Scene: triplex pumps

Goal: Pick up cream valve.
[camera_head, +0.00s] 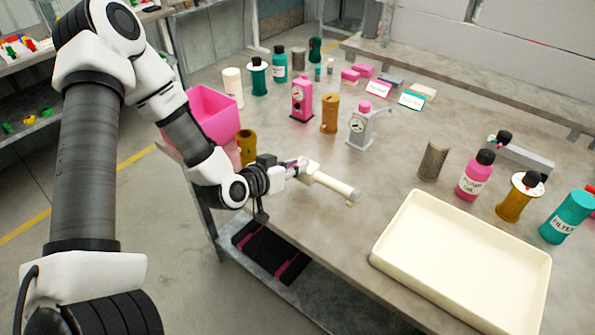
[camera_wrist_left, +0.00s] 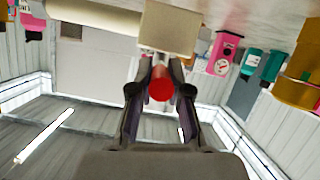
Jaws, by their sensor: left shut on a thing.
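The cream valve (camera_head: 333,186) is a pale, long piece in the jaws of my left gripper (camera_head: 303,170). It is held above the table and points to the right, slightly downward, in the head view. In the left wrist view my left gripper (camera_wrist_left: 160,85) is shut, with a round red part (camera_wrist_left: 160,88) between its fingers. A cream block-like end (camera_wrist_left: 168,30) shows just beyond the fingertips. The fingers hide part of what is held. My right gripper is in neither view.
A cream tray (camera_head: 385,262) lies at the table's front right and looks empty. A pink bin (camera_head: 215,108) stands at the left edge. Pink (camera_head: 302,98), orange (camera_head: 329,113) and grey (camera_head: 362,128) pump-like items stand behind the gripper. Bottles (camera_head: 475,175) line the right side.

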